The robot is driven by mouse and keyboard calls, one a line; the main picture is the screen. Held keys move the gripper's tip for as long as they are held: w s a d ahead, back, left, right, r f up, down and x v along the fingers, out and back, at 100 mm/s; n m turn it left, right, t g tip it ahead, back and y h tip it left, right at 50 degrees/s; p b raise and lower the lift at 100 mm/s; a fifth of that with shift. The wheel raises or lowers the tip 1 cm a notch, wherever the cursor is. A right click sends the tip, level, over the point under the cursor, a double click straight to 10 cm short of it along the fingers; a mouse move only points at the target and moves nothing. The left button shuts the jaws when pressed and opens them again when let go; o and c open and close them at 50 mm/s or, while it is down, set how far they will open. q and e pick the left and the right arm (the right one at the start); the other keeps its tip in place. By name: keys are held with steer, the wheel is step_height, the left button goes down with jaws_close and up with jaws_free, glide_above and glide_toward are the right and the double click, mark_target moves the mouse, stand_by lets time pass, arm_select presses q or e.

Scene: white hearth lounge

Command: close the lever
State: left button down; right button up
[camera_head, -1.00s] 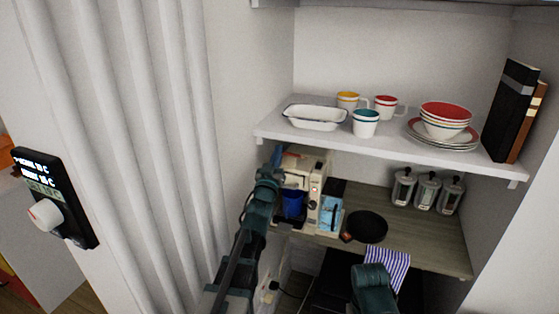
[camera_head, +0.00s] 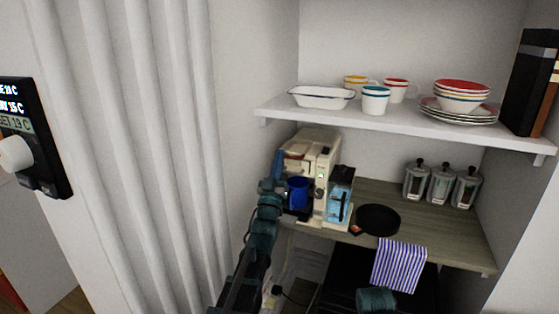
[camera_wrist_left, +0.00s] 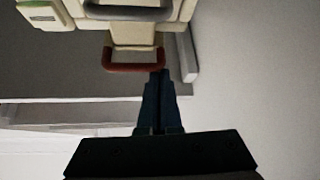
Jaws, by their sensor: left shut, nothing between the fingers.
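The cream coffee machine (camera_head: 322,150) stands at the left end of the wooden counter, with a blue cup (camera_head: 298,192) at its front. In the left wrist view a dark red bar on a cream arm, which looks like the lever (camera_wrist_left: 133,67), juts from the machine's cream body. My left gripper (camera_head: 278,160) is at the machine's left side, fingers shut and empty. In the left wrist view its fingertips (camera_wrist_left: 159,72) are by the bar's right end; I cannot tell whether they touch. The lever is hard to make out in the head view.
A shelf (camera_head: 400,126) with cups, bowls and a white dish hangs above the machine. A black round pan (camera_head: 378,220), a blue box (camera_head: 340,203) and several canisters (camera_head: 441,184) are on the counter (camera_head: 465,238). A ribbed white wall (camera_head: 150,150) is close on the left.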

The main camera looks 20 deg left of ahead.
arm_select(q)
steer(key=shift+f, duration=0.3)
stand_by(0.4)
steer(key=w+f+b+v, duration=0.1)
steer(key=b+v, duration=0.6)
steer(key=v, duration=0.2)
steer(key=shift+s+f+b, duration=0.15)
steer(key=shift+f+b, duration=0.2)
steer(key=shift+f, duration=0.2)
steer(key=shift+d, duration=0.1)
